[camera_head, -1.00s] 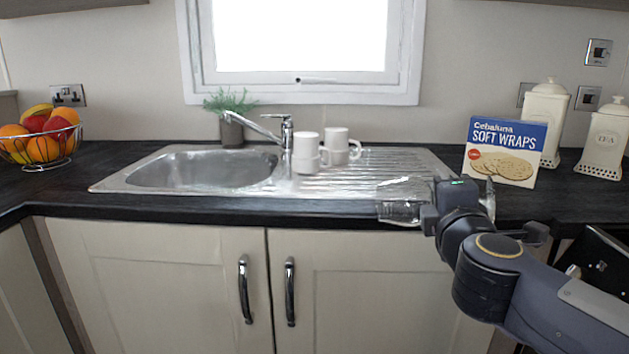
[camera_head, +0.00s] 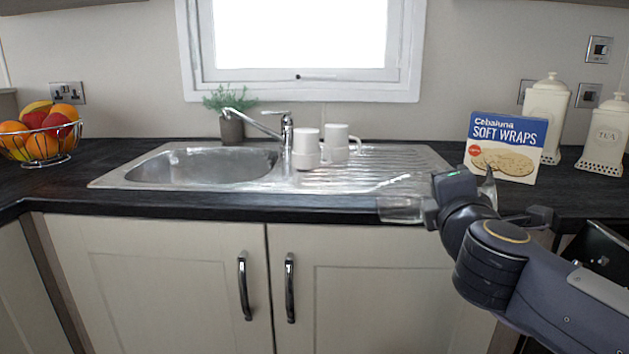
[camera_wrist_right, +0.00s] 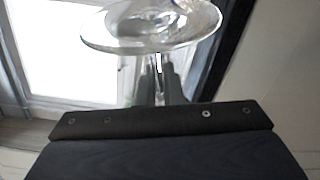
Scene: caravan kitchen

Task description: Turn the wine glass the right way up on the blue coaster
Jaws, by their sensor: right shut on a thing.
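The clear wine glass (camera_head: 399,210) is in my right gripper (camera_head: 430,212), at the front edge of the worktop, right of the sink in the head view. It is see-through and faint there, so its exact tilt is hard to tell. In the right wrist view, a round clear disc of the wine glass (camera_wrist_right: 140,38) shows just beyond the fingers of my right gripper (camera_wrist_right: 160,88), which are shut on the glass. The blue coaster does not show in either view. My left gripper is out of view.
The steel sink (camera_head: 120,180) with its ribbed drainer lies left of my right gripper, with two white mugs (camera_head: 306,150) on it. A wraps box (camera_head: 505,148) and cream canisters (camera_head: 545,120) stand behind and right. A fruit basket (camera_head: 40,150) stands far left.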

